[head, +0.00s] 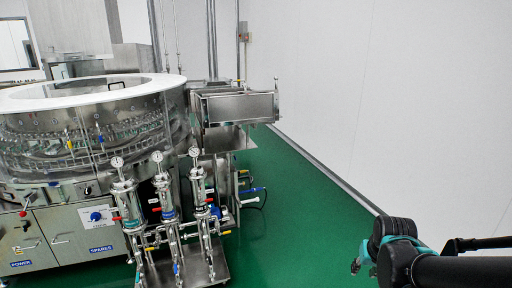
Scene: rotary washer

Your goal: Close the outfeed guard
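The rotary washer (85,130) stands at the left, with a white ring top and clear curved walls. At its right side is a steel outfeed housing. A rectangular steel-framed panel (238,107), which looks like the outfeed guard, juts out to the right from it. A thin upright rod (276,88) stands at the panel's outer end. I cannot tell the guard's exact angle. My black and teal arm is at the lower right, well apart from the guard. A small dark tip shows at the arm's left edge; I cannot tell whether it is my gripper or how its fingers stand.
Several steel filter columns with gauges (168,190) stand on a low skid (190,270) in front of the washer. Hoses and valves lie under the outfeed. The green floor (295,215) is clear between the skid and the white wall (400,100) at right.

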